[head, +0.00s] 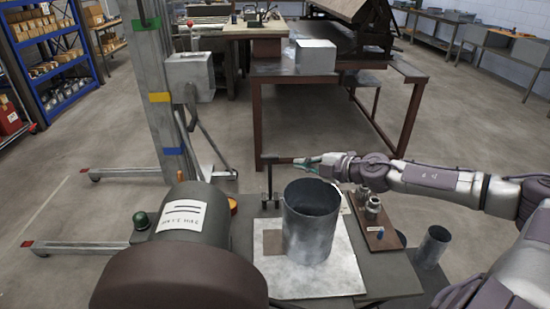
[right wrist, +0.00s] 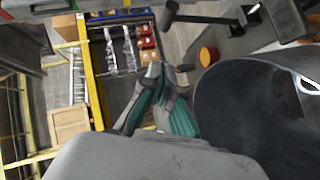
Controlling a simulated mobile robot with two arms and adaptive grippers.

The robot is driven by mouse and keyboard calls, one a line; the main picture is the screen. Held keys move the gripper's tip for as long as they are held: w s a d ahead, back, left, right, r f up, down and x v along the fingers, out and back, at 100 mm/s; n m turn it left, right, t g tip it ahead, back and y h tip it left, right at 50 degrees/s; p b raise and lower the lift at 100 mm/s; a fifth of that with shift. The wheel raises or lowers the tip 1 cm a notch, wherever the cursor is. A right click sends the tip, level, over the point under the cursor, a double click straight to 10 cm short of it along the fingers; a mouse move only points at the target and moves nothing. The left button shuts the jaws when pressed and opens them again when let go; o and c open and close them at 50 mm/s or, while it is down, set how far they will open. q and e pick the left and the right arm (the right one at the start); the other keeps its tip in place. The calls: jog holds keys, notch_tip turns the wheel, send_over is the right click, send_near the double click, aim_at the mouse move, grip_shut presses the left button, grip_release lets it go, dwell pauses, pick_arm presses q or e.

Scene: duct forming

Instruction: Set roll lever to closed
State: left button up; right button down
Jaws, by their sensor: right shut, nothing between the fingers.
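The roll lever (head: 269,181) is a dark upright bar with a black crosspiece at its top, behind the metal duct cylinder on the machine table. In the right wrist view, a dark hammer-shaped bar (right wrist: 205,18), which looks like this lever, lies at the top. My right gripper (head: 306,162) reaches in from the right at the height of the lever's top, just to its right. Its teal fingers (right wrist: 165,100) are shut and empty. Whether they touch the lever is unclear in the head view; in the wrist view they look apart from it. My left gripper is out of view.
The open grey duct cylinder (head: 308,240) stands upright on a sheet (head: 335,280), close below my right gripper. A motor housing (head: 185,240) fills the left front. A brown board (head: 378,232) with fittings lies right. A rear workbench (head: 285,68) stands beyond open floor.

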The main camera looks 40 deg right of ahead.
jog(key=w+p, duration=0.1)
jog(key=p, duration=0.4)
send_near(266, 158)
jog(key=a+r, duration=0.1)
jog(key=a, duration=0.2)
jog(key=shift+w+d+f+b, duration=0.25)
jog(key=shift+w+f, duration=0.25)
jog(key=shift+w, duration=0.45)
jog(key=shift+w+d+f+b, duration=0.25)
jog(key=shift+w+f, duration=0.2)
jog(key=shift+w, duration=0.45)
jog(key=shift+w+d+f+b, duration=0.15)
jog(key=shift+w+f+b, duration=0.3)
jog(key=shift+w, duration=0.5)
